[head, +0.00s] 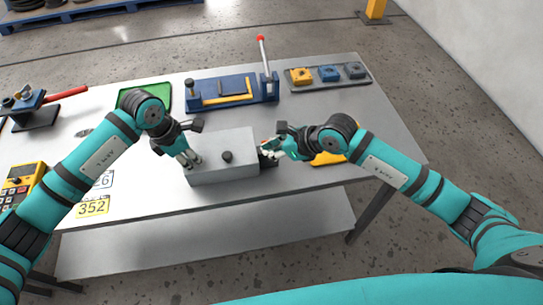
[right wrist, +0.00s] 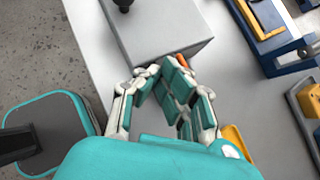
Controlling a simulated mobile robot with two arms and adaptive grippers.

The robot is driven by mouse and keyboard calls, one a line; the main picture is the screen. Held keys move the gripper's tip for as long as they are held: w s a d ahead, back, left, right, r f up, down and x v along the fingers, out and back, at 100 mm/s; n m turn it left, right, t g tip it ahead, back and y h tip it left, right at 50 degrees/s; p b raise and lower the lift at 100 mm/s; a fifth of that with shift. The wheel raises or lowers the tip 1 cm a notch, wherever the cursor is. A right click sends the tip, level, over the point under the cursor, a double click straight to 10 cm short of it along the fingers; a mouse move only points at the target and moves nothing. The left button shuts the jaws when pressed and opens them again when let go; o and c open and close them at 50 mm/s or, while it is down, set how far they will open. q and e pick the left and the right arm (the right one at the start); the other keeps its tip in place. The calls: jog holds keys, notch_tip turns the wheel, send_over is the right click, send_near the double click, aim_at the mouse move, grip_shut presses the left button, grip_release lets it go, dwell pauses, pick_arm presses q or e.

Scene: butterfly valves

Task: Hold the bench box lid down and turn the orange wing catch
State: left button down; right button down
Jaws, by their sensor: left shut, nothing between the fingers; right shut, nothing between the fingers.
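The grey bench box (head: 236,141) sits near the front edge of the table, with its lid down and a black knob (head: 227,157) on top. My left gripper (head: 192,162) is shut, its fingertips at the left part of the lid; whether they press on it I cannot tell. My right gripper (head: 268,152) is shut and empty beside the box's right end. In the right wrist view, its fingertips (right wrist: 160,68) are close to the box end (right wrist: 165,35). A small part of the orange wing catch (right wrist: 183,61) shows there; the fingers hide the rest.
A blue fixture (head: 232,98) with a red-tipped lever stands behind the box. A yellow item (head: 327,159) lies under my right arm. A yellow meter (head: 22,178) is at the left.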

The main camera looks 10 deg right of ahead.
pick_arm(q)
jog(key=shift+w+d+f, duration=0.1)
pick_arm(e)
jog(key=s, duration=0.4)
jog(key=shift+s+a, duration=0.1)
jog(key=shift+s, duration=0.15)
jog(key=s+r, duration=0.6)
jog(key=r, duration=0.1)
jog(key=shift+s, duration=0.3)
jog(key=shift+r, duration=0.15)
